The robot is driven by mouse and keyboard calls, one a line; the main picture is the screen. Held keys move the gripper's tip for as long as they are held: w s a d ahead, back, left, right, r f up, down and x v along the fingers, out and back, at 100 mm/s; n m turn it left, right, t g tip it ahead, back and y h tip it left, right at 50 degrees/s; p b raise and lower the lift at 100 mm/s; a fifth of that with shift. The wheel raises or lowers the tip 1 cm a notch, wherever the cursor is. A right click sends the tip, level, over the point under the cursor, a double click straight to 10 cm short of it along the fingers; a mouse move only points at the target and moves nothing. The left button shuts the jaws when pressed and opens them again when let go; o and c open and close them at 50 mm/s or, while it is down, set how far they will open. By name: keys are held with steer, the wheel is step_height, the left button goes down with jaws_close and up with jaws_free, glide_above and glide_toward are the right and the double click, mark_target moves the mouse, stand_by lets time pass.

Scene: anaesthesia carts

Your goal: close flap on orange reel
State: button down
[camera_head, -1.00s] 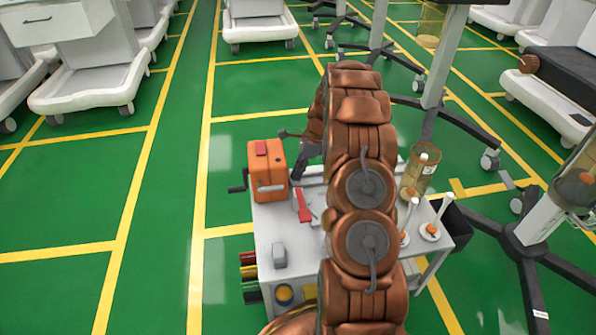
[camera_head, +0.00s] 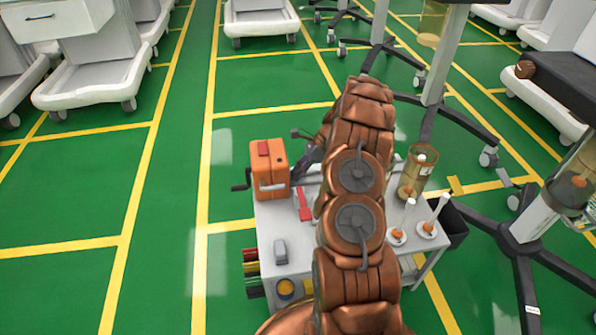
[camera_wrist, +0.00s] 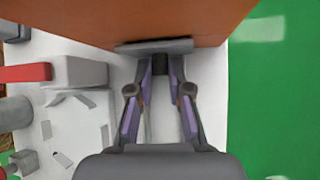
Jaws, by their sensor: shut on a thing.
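The orange reel (camera_head: 269,168) is a box standing on the white cart top, with a black crank on its left side and a red piece on top. A grey flap (camera_head: 272,187) shows on its front face. In the wrist view the reel's orange wall (camera_wrist: 90,18) fills the top, with the grey flap (camera_wrist: 155,46) sticking out at its lower edge. My gripper (camera_wrist: 156,66) has its fingertips at the flap, closed on it. In the head view my gripper (camera_head: 309,160) is a dark shape just right of the reel, partly hidden by my arm.
The cart top (camera_head: 270,225) also holds a red-handled tool (camera_head: 304,204), a small grey block (camera_head: 280,251), an amber canister (camera_head: 417,175) and white upright rods at the right. Wheeled stands (camera_head: 520,240) are close on the right. Green floor is free on the left.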

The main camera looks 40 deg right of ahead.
steer(key=c, duration=1.1)
jaws_free()
steer(key=shift+h+b, duration=0.3)
steer(key=shift+b, duration=0.15)
